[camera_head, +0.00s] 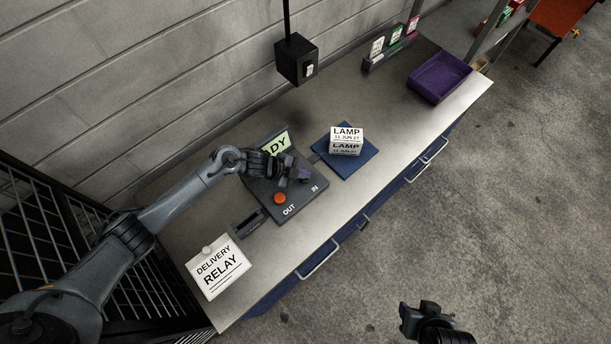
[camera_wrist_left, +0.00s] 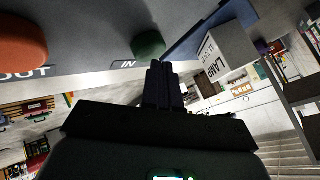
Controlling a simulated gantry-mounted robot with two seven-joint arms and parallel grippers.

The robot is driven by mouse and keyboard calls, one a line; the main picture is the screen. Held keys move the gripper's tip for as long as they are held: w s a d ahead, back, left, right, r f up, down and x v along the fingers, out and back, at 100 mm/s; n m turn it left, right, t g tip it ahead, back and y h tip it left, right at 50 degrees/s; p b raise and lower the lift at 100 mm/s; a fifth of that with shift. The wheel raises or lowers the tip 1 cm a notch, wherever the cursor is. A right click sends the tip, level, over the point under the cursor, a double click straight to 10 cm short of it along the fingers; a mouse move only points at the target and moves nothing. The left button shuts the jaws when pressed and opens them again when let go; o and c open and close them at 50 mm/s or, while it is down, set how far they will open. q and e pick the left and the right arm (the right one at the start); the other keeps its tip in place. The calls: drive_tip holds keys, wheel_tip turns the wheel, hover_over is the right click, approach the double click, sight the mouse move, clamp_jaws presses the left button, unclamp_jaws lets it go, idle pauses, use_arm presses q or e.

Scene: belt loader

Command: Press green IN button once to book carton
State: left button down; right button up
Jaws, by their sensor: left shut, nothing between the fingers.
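A dark control box (camera_head: 262,190) on the bench carries a red button (camera_head: 280,198) marked OUT and a green button (camera_head: 304,175) marked IN. In the left wrist view the green button (camera_wrist_left: 148,44) lies just beyond my left gripper's fingertips (camera_wrist_left: 158,66). My left gripper (camera_head: 288,178) is shut and empty, right at the green button; I cannot tell whether it touches. A white carton (camera_head: 346,139) labelled LAMP sits on a blue pad (camera_head: 345,162) beside the box. My right gripper (camera_head: 422,312) is over the floor, away from the bench; its opening is unclear.
The box's green display (camera_head: 275,144) is partly hidden by my left gripper and reads "DY". A DELIVERY RELAY sign (camera_head: 218,268) lies at the near left. A purple tray (camera_head: 439,78) is at the far right. A black switch box (camera_head: 297,60) hangs above the bench's back.

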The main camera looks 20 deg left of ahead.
use_arm(q)
drive_tip(key=shift+f+b, duration=0.4)
drive_tip(key=shift+f, duration=0.15)
drive_tip(key=shift+r, duration=0.2)
idle(0.5)
drive_tip(key=shift+r+p, duration=0.8)
drive_tip(key=shift+p, duration=0.1)
drive_tip(key=shift+r, duration=0.15)
wheel_tip(320, 180, up, 5)
drive_tip(key=p, duration=0.4)
idle(0.4)
